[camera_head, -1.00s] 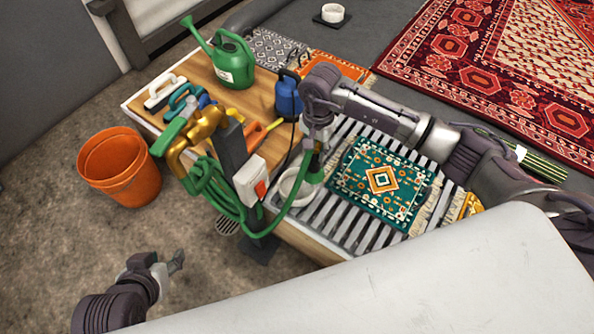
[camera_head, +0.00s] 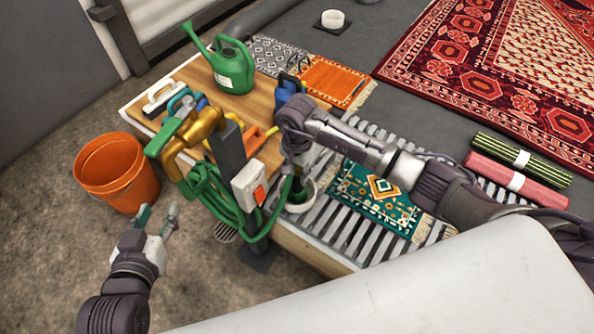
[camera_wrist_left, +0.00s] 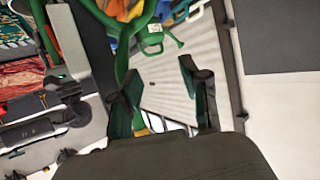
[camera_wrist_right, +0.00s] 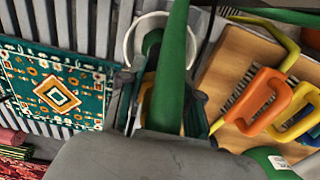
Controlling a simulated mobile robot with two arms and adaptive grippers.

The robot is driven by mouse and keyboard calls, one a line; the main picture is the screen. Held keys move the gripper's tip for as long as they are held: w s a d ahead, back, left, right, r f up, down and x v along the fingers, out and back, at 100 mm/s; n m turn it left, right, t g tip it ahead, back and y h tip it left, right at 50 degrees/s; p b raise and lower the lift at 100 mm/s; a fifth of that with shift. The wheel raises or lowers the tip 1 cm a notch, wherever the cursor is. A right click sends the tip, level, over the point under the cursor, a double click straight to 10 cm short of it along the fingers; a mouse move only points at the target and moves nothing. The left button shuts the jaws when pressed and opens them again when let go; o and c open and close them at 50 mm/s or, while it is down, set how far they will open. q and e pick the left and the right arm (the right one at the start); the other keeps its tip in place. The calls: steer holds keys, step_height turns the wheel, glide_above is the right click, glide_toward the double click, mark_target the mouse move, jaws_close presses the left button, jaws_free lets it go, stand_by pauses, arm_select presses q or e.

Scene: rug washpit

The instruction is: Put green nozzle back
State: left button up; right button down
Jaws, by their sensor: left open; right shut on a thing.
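My right gripper (camera_head: 297,178) is shut on the green nozzle (camera_wrist_right: 168,85) in the right wrist view, pointing down at the left end of the slatted rack. The nozzle stands over or partly inside a white ring-shaped holder (camera_head: 311,197), whose rim also shows in the right wrist view (camera_wrist_right: 129,45). I cannot tell whether the nozzle is seated there. A green hose (camera_head: 256,224) runs from it to a coil on the dark post (camera_head: 229,150). My left gripper (camera_head: 158,218) is open and empty over the floor, right of the orange bucket.
An orange bucket (camera_head: 117,174) stands on the floor at left. A green watering can (camera_head: 232,68), brushes and a blue bottle (camera_head: 286,90) crowd the wooden bench top. A teal rug (camera_head: 375,197) lies on the slats (camera_head: 345,228). Rolled rugs (camera_head: 515,180) lie at right.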

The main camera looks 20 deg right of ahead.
arm_select(q)
steer(key=shift+w+r, duration=0.1)
arm_select(e)
steer(key=c, duration=0.8)
jaws_free()
steer(key=shift+f, duration=0.1)
arm_select(q)
steer(key=shift+w+d+r, duration=0.1)
steer(key=shift+w+r, duration=0.05)
steer(key=shift+r, duration=0.15)
arm_select(e)
step_height(320, 180, up, 11)
steer(key=p, duration=0.2)
steer(key=shift+r+p, duration=0.2)
steer(key=shift+p, duration=0.15)
steer(key=shift+r, duration=0.45)
arm_select(q)
steer(key=s+a+f+g+y, duration=0.2)
steer(key=s+a+f+g, duration=0.2)
steer(key=s+f+g, duration=0.3)
steer(key=s+f, duration=0.1)
steer(key=s, duration=0.2)
steer(key=shift+s+f+g, duration=0.15)
steer(key=shift+g, duration=0.15)
steer(key=shift+n, duration=0.3)
